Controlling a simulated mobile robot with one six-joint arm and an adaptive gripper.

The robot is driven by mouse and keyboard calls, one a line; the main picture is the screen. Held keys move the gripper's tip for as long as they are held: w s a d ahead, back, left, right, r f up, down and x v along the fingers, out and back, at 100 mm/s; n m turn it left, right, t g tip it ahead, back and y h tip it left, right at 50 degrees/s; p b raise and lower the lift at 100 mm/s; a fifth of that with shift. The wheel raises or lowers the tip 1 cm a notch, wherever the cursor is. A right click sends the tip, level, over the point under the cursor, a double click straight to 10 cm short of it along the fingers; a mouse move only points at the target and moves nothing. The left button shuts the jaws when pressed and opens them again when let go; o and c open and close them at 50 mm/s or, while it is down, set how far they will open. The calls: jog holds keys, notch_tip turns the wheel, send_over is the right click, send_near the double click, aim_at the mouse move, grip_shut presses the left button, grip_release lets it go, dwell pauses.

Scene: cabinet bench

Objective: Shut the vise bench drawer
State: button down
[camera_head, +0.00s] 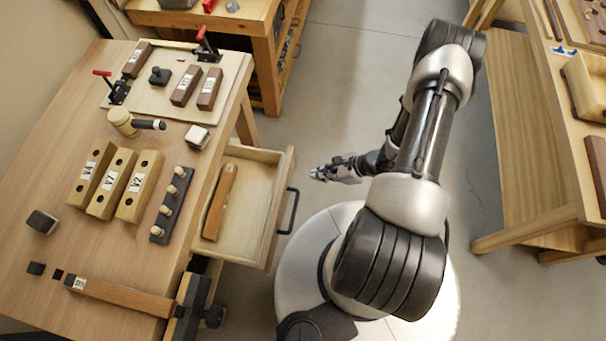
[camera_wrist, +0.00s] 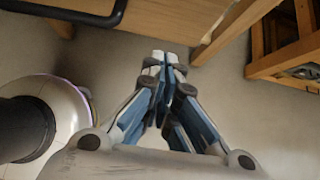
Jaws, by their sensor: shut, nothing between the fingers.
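The vise bench (camera_head: 60,180) is the wooden bench on the left in the head view, with a dark vise (camera_head: 190,305) at its near right corner. Its drawer (camera_head: 262,175) stands pulled out to the right, with a dark bar handle (camera_head: 289,211) on its front. A brown wooden strip (camera_head: 219,203) lies inside the drawer. My gripper (camera_head: 316,173) is shut and empty, to the right of the drawer front and apart from it. In the wrist view my gripper (camera_wrist: 165,58) points toward the floor and bench, with the handle (camera_wrist: 75,12) at the top left.
On the bench are labelled wooden blocks (camera_head: 112,183), a mallet (camera_head: 123,121), a peg rack (camera_head: 171,205) and a board with red-handled clamps (camera_head: 140,90). Another bench (camera_head: 540,200) stands at the right and a cabinet (camera_head: 265,50) at the back.

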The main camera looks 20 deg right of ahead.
aim_at(291, 176)
jog(key=w+a, duration=0.1)
jog(key=w+a+f, duration=0.1)
jog(key=a, duration=0.1)
jog(key=w+a+f+b, duration=0.1)
jog(key=shift+w+a, duration=0.25)
jog(key=shift+a, duration=0.15)
jog(key=shift+r, duration=0.1)
jog(key=shift+a, duration=0.1)
